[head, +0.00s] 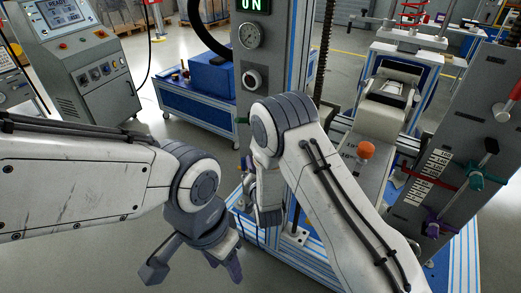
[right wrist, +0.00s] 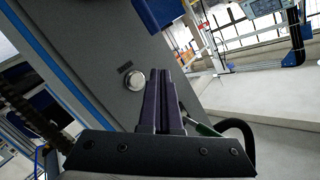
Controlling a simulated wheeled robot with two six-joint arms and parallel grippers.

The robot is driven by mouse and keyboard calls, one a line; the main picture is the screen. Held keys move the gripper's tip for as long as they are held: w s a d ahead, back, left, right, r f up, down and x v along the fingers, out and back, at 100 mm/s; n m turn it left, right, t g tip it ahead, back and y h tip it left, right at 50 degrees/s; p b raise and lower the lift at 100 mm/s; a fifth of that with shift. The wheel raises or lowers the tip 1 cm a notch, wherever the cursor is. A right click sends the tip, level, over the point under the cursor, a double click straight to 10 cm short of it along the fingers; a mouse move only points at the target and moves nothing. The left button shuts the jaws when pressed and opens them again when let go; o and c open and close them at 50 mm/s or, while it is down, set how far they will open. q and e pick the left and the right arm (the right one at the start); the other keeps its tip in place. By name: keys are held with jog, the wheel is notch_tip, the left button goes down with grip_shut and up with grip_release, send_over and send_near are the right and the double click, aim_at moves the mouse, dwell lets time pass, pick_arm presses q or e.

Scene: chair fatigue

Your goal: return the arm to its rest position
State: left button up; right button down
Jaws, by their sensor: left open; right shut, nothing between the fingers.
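My left arm (head: 80,185) comes in from the left, and its gripper (head: 193,270) hangs at the lower middle, open and empty. My right arm (head: 335,205) reaches up from the lower right and bends at the middle of the head view. Its gripper (head: 262,212) points down, partly hidden behind its own wrist, beside the machine's column. In the right wrist view the right gripper's fingers (right wrist: 160,85) are together with nothing between them. A round silver button (right wrist: 133,79) on a dark grey panel (right wrist: 85,50) lies just left of the fingers; whether they touch the panel, I cannot tell.
The column carries a green "ON" display (head: 250,4), a gauge (head: 250,35) and a round knob (head: 252,79). An orange-topped knob (head: 365,150) and a grey lever panel (head: 440,165) stand to the right. A control console (head: 85,70) stands at the left.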

jog(key=shift+s+a, duration=0.45)
jog(key=shift+s, duration=0.2)
jog(key=s+a+r+n+g+y+p, duration=0.1)
jog(key=s+a+r+n+g+p, duration=0.25)
jog(key=s+r, duration=0.3)
jog(key=s+a+r+n+g+y+p, duration=0.1)
jog(key=s+a+r+n+g+p, duration=0.15)
jog(key=s+r+g, duration=0.35)
jog(key=s+d+r+n+g+h+p, duration=0.1)
jog(key=s+d+r+n+g, duration=0.1)
jog(key=s, duration=0.6)
jog(key=s+d+r+n+g+h+p, duration=0.1)
jog(key=s+d+r, duration=0.3)
jog(key=s, duration=0.4)
jog(key=s+d+r+n+g+h+p, duration=0.1)
jog(key=s+d+r+n+g, duration=0.2)
jog(key=s, duration=0.6)
jog(key=shift+d+r+n+g+h, duration=0.35)
jog(key=shift+d+r+n, duration=0.15)
jog(key=shift+d, duration=0.45)
